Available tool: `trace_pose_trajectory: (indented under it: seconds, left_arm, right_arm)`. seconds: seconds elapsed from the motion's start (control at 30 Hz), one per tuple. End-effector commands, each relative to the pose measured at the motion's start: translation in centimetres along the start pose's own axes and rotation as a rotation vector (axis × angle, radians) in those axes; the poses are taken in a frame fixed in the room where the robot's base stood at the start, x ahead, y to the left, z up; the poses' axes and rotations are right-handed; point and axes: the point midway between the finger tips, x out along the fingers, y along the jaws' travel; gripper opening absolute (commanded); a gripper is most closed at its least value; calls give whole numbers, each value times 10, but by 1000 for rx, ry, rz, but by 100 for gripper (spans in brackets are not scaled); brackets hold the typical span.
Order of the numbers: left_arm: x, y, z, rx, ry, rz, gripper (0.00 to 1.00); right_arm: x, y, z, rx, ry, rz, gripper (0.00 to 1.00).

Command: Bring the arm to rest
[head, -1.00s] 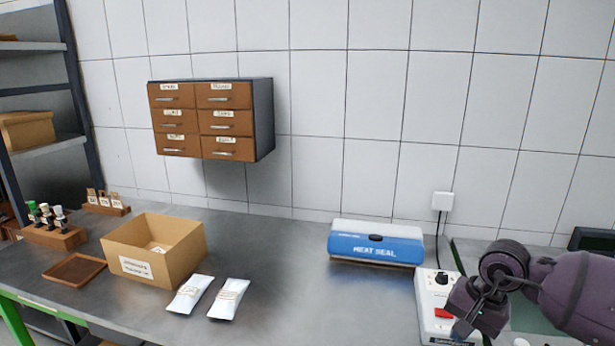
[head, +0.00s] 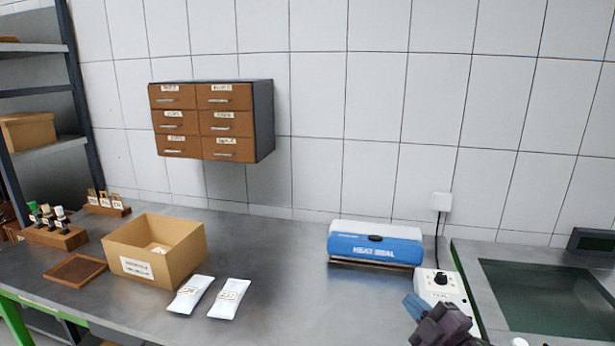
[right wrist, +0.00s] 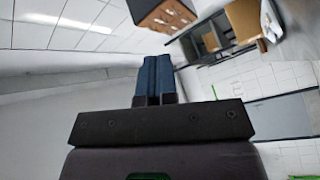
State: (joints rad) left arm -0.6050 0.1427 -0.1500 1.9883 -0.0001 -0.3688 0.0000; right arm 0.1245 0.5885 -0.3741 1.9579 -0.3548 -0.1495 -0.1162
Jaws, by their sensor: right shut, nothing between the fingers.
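My right gripper (head: 415,306) is low in the head view, at the bottom edge right of the middle, in front of the control box with a black knob. Only its blue fingertips and part of its dark wrist show there. In the right wrist view its two blue fingers (right wrist: 155,80) lie side by side, shut, with nothing between them. My left gripper is not in view.
A blue and white heat sealer (head: 375,244) stands behind the gripper, and the control box (head: 441,284) is beside it. A sink (head: 550,290) is at the right. A cardboard box (head: 175,262) and two white pouches (head: 190,294) lie at the left. The bench's middle is clear.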

Motion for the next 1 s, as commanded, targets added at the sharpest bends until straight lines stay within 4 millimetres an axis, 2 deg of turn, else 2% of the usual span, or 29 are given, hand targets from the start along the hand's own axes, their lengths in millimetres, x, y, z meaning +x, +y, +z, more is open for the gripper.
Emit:
trace_pose_trajectory:
  seconds: [0.03,0.1,0.17,0.3,0.43,0.63,0.8,1.0]
  left_arm:
    - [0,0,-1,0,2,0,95]
    - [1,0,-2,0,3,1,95]
    - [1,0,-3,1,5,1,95]
    - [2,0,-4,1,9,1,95]
    - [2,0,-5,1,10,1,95]
    - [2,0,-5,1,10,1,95]
    - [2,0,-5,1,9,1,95]
    - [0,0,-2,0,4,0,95]
  right_arm:
    - [-15,-18,14,142,-84,-8,0]
    - [-37,-40,33,322,-195,-16,0]
    - [-58,-60,46,456,-284,-21,0]
    - [-111,-106,68,698,-463,-23,0]
    - [-163,-142,77,851,-588,-1,0]
    - [-239,-188,81,962,-758,29,0]
    - [-276,-210,77,997,-834,23,0]
    - [-286,-215,76,997,-852,16,0]
